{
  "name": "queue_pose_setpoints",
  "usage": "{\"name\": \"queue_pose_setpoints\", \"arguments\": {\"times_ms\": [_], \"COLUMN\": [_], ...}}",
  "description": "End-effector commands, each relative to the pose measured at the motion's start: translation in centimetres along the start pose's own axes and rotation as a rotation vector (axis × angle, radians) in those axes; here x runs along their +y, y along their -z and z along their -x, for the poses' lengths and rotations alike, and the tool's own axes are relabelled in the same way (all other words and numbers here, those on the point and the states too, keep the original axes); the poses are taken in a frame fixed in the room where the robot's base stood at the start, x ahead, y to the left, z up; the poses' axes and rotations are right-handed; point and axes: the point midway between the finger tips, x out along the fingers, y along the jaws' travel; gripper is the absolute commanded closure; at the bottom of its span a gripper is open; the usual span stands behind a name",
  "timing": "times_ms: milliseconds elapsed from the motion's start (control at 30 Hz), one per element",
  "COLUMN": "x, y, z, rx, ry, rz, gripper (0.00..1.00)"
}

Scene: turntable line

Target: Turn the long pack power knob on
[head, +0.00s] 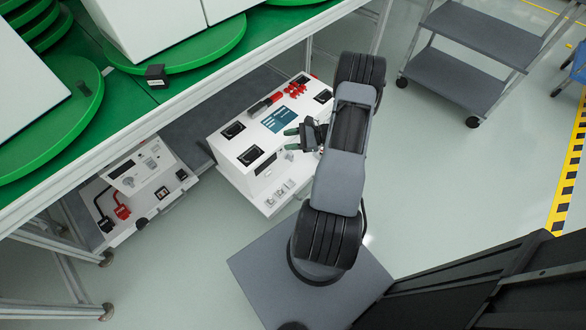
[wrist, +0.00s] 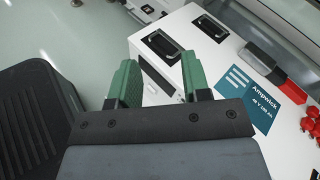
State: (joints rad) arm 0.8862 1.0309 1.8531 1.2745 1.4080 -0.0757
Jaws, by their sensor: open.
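The long white pack (head: 235,165) sits on a low shelf under the green-topped line, with a blue Ampwick label (head: 283,119) on top. It also fills much of the wrist view (wrist: 215,72). My gripper (head: 300,138) is over the pack's near side. In the wrist view its two green fingers (wrist: 161,78) stand apart with nothing gripped. A black recessed handle (wrist: 160,45) lies beyond the fingers. I cannot make out the power knob; the pack's near face is partly hidden by my fingers in the wrist view and small in the head view.
Red parts (head: 295,89) and a red-and-black bar (head: 265,104) sit on the pack's top. A smaller white unit (head: 140,168) with red connectors (head: 121,208) stands to the left. The line's edge (head: 190,98) overhangs. A grey cart (head: 470,70) stands back right, with open floor before it.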

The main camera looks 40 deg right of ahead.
Motion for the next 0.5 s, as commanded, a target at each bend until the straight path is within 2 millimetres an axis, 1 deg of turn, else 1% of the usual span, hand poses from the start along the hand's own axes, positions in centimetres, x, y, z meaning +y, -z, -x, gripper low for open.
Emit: {"name": "queue_pose_setpoints", "arguments": {"times_ms": [33, 67, 100, 167, 200, 300, 333, 400, 500], "x": [1.5, 1.9, 2.6, 3.7, 4.5, 6.5, 7.0, 8.0, 9.1], "y": [5.3, 7.3, 9.8, 13.2, 15.3, 19.4, 20.4, 22.3, 24.0], "z": [0.5, 0.9, 1.5, 2.2, 2.7, 3.7, 4.0, 4.4, 4.8], "rx": [-0.022, -0.032, -0.046, -0.062, -0.069, -0.084, -0.087, -0.091, -0.095], "ry": [0.109, 0.17, 0.249, 0.358, 0.425, 0.566, 0.601, 0.67, 0.736], "rz": [-0.077, -0.113, -0.156, -0.213, -0.245, -0.311, -0.326, -0.355, -0.38], "gripper": [0.56, 0.56, 0.56, 0.56, 0.56, 0.56, 0.56, 0.56, 0.56]}}
